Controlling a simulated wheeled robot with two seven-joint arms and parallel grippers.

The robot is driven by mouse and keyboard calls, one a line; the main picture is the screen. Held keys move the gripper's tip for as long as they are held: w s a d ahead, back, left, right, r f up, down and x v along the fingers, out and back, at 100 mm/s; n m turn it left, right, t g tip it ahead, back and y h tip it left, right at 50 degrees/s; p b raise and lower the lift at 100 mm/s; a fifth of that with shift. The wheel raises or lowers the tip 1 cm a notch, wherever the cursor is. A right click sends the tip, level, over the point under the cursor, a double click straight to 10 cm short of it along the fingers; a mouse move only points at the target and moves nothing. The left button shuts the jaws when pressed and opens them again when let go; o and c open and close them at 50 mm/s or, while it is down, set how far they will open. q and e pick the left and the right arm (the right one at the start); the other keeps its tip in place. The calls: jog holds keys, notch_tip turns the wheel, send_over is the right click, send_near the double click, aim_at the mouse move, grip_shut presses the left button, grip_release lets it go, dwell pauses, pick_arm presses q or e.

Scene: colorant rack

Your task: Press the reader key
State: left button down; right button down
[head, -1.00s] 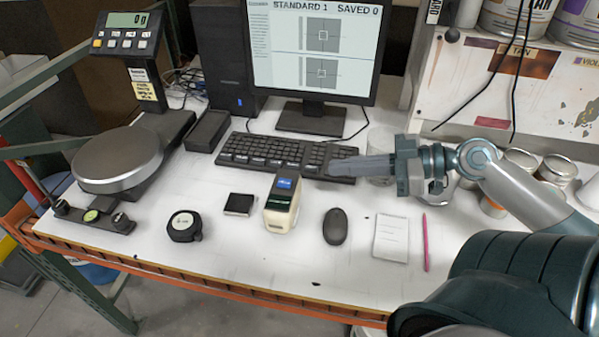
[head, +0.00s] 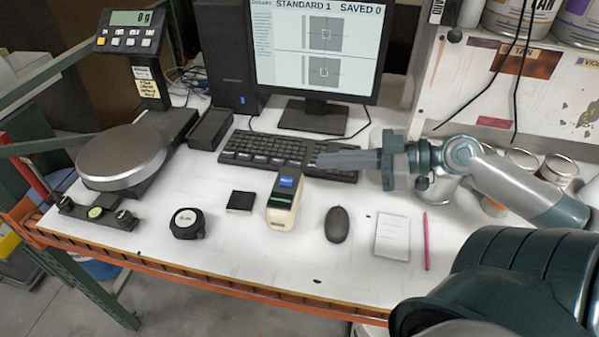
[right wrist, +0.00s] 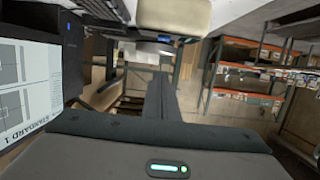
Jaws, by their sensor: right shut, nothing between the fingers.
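In the right wrist view a cream body, seemingly the reader (right wrist: 174,15), shows at the top edge. My right gripper (head: 322,160) is shut and empty. Its fingers point left, and in the head view the tips lie just above and right of the reader, over the keyboard. I see a gap between the tips and the reader. The key cannot be made out clearly. My left gripper is not in view.
The keyboard (head: 262,150) and monitor (head: 316,50) are behind the reader. A black square (head: 240,201) and tape measure (head: 187,224) lie left of it; a mouse (head: 338,225), notepad (head: 391,236) and pink pen (head: 425,240) lie right. The scale pan (head: 121,156) is far left.

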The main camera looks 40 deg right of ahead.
aim_at(293, 183)
jog(key=p+x, duration=0.3)
jog(key=x, duration=0.4)
jog(key=shift+w+f, duration=0.1)
jog(key=shift+w, duration=0.05)
jog(key=shift+f, duration=1.9)
jog(key=shift+f, duration=0.1)
jog(key=shift+f+b, duration=0.85)
jog(key=shift+b, duration=0.35)
jog(key=shift+s, duration=0.2)
jog(key=shift+f, duration=0.15)
